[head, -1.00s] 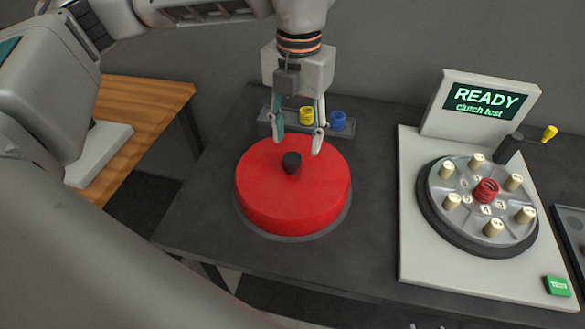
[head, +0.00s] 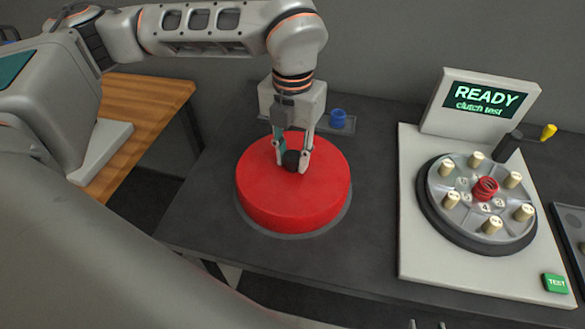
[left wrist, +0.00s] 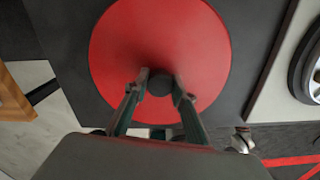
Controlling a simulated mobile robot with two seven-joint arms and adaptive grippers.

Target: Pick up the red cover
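The red cover (head: 260,195) is a wide round disc with a black knob (head: 291,160) on top. It lies flat on the dark table's round base. My left gripper (head: 292,160) points down at the knob, with one finger on each side, close against it. The left wrist view shows the red cover (left wrist: 120,50) and the knob (left wrist: 160,84) between the two fingertips (left wrist: 160,88). The fingers look shut on the knob. Only the two fingertips of my right gripper (head: 427,325) show at the bottom edge of the head view, apart and with nothing visible between them.
A tray (head: 350,124) with a blue ring (head: 338,118) stands behind the cover. To the right is a test stand (head: 415,200) with a disc of several pegs, a red spring (head: 486,188), a READY screen (head: 486,100) and a green button (head: 556,285). A wooden table (head: 150,100) stands left.

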